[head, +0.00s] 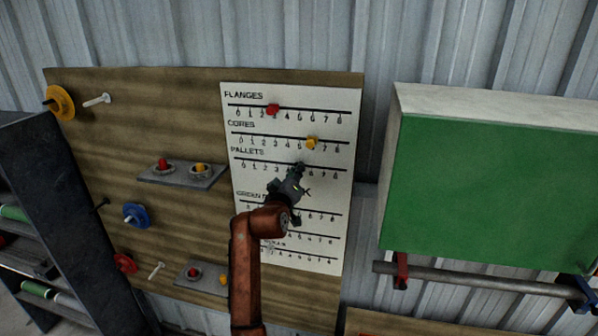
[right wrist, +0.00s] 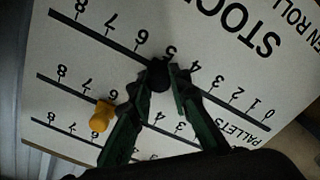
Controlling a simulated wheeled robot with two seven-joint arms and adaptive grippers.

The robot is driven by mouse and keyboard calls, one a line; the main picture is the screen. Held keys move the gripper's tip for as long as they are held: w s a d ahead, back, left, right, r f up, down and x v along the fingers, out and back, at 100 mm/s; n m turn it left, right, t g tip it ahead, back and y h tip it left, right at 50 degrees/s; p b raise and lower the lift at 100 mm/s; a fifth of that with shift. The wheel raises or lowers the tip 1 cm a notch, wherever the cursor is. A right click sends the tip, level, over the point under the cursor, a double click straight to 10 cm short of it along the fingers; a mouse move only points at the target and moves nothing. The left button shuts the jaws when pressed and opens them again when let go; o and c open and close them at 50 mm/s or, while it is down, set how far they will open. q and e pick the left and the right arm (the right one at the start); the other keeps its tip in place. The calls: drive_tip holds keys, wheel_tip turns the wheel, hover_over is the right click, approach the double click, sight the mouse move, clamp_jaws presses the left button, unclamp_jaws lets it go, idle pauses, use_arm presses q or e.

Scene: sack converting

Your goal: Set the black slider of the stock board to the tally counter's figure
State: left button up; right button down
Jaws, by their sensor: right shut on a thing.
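The white stock board (head: 330,100) hangs on a wooden panel. It has several numbered rails, including FLANGES, CORES and PALLETS. The black slider (right wrist: 160,76) is on the PALLETS rail, by the figure 5 in the right wrist view. My right gripper (head: 297,174) reaches up in front of the board; in the right wrist view its two green fingers (right wrist: 163,84) are shut on the black slider. The gripper and arm hide part of the lower rails. I cannot make out the tally counter in either view. My left gripper is not in view.
A red slider (head: 273,109) is on the FLANGES rail and a yellow slider (head: 312,143) on the CORES rail. A green-fronted box (head: 490,195) juts out at right, above a metal bar (head: 470,278). Small shelves and pegs are on the panel's left.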

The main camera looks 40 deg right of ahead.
drive_tip(key=c, duration=1.9)
unclamp_jaws()
drive_tip(key=shift+o, duration=0.7)
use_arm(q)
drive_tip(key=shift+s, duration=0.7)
use_arm(e)
drive_tip(key=v, duration=0.7)
drive_tip(key=shift+s+a, duration=0.2)
